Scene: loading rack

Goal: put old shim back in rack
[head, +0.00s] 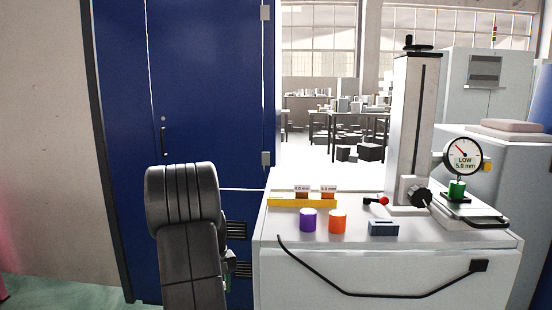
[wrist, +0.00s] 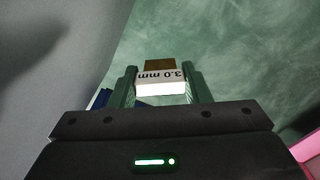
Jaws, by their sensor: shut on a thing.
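My gripper (wrist: 160,85) is shut on a small block-like shim (wrist: 160,77) in the wrist view. The shim has a white face reading "3.0 mm", upside down in this view, and a brown part beyond it. In the head view my dark arm is at lower left and the held shim is not visible. The yellow rack (head: 283,202) lies at the back left of the white bench top. Two labelled shims, a left one (head: 302,194) and a right one (head: 328,194), stand in its middle and right. Its left part looks empty.
A purple cylinder (head: 308,220), an orange cylinder (head: 337,222) and a blue slotted block (head: 383,228) stand in front of the rack. A gauge (head: 463,157) reading "LOW 5.0 mm" is above a green cylinder (head: 457,191). A black rail (head: 380,295) crosses the bench front.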

